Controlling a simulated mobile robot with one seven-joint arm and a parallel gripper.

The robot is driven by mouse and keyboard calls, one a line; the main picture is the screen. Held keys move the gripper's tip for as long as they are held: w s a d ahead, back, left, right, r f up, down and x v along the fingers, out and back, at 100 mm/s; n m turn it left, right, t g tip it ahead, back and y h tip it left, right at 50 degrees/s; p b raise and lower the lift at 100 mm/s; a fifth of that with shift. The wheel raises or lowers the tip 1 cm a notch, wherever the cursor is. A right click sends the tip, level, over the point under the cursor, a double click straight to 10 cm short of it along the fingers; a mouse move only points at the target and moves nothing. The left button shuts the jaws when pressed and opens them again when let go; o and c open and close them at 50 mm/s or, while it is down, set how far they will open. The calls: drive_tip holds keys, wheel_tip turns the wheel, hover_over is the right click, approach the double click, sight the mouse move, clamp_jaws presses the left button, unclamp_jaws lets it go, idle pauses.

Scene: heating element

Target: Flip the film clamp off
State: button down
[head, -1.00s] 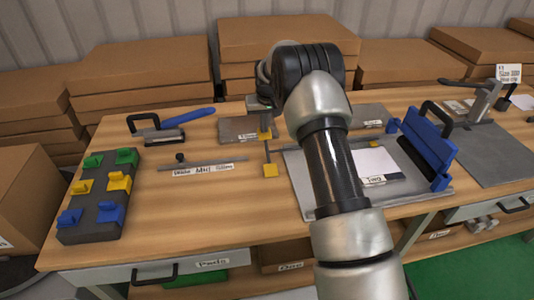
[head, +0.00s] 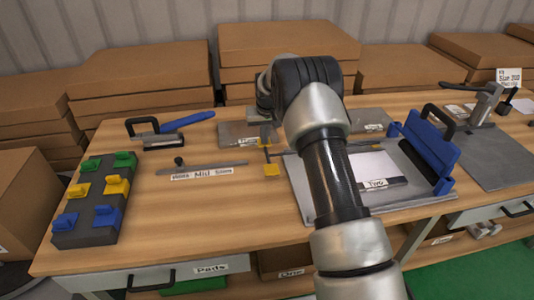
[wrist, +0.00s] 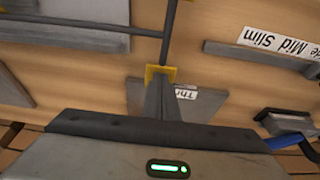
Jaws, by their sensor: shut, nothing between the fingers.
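The wrist view shows the rod (wrist: 168,35) joined to a second dark rod running left along a light plate. My gripper (wrist: 161,86) is shut and empty, its tips at the rod's yellow end piece (wrist: 159,70). I cannot tell whether they touch. In the head view its fingers are mostly hidden.
A blue hinged bar (head: 430,145) with a black handle stands at the plate's right. A grey block labelled with "Thr" (wrist: 135,95) lies close by my fingers. A "Mid Slim" bar (head: 215,168) and a holder of coloured clips (head: 85,237) lie left.

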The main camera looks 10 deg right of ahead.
drive_tip(key=shift+f+b, duration=0.35)
drive_tip(key=shift+f, duration=0.25)
drive_tip(key=shift+r, duration=0.15)
drive_tip(key=shift+r+p, duration=1.8)
drive_tip(key=shift+r, duration=1.6)
